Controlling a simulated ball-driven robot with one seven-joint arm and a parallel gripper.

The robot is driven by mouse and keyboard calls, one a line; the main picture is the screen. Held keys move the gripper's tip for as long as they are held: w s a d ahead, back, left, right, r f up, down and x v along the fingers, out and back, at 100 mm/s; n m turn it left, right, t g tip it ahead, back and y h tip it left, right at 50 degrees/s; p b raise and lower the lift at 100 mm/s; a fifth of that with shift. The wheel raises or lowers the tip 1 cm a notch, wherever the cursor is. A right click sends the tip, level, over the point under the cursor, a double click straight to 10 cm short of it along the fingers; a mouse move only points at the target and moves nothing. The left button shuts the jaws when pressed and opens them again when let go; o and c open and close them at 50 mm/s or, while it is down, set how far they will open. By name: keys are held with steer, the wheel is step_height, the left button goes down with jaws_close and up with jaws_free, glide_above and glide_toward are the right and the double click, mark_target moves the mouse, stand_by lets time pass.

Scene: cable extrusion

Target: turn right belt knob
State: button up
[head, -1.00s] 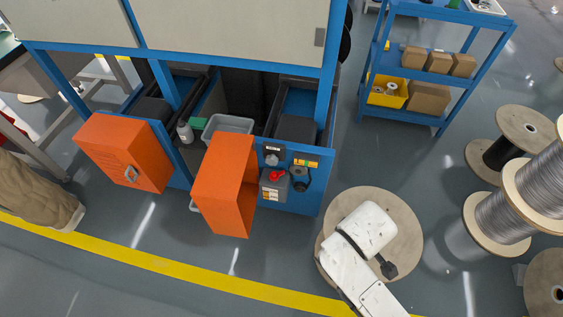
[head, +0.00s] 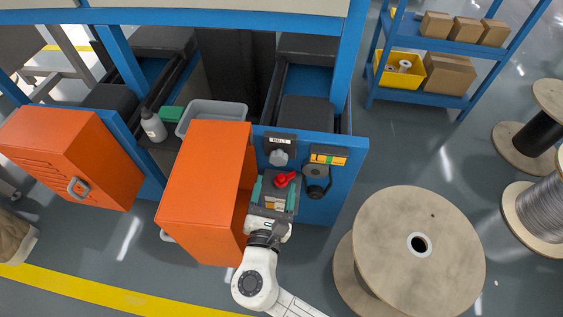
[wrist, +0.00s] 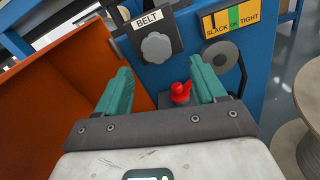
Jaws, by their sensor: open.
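The grey lobed belt knob (head: 278,157) sits on a dark plate under a BELT label on the blue panel, right of the open orange door. It shows clearly in the wrist view (wrist: 156,48). My gripper (head: 275,187) is in front of the panel, just below the knob, with its teal fingers spread and nothing held. In the wrist view my gripper (wrist: 161,68) points toward the panel, and the knob appears above and between the fingertips, apart from them. A red rotary switch (head: 285,179) on a grey box shows low between the fingers.
A slack/tight gauge (head: 328,155) and a round grey part (head: 316,176) are right of the knob. The orange door (head: 203,190) stands close to the left of my gripper. A large wooden spool (head: 425,270) stands on the floor to the right.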

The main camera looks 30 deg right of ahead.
mark_target(278, 162)
steer(key=shift+a+b+x, duration=0.2)
steer(key=shift+b+x, duration=0.85)
steer(key=shift+x, duration=2.7)
steer(key=shift+w, duration=0.15)
steer(key=shift+c, duration=0.3)
steer(key=c, duration=1)
steer(key=m+b, duration=0.1)
steer(key=m, duration=0.2)
steer(key=shift+m+b, duration=0.7)
steer(key=shift+m, duration=0.4)
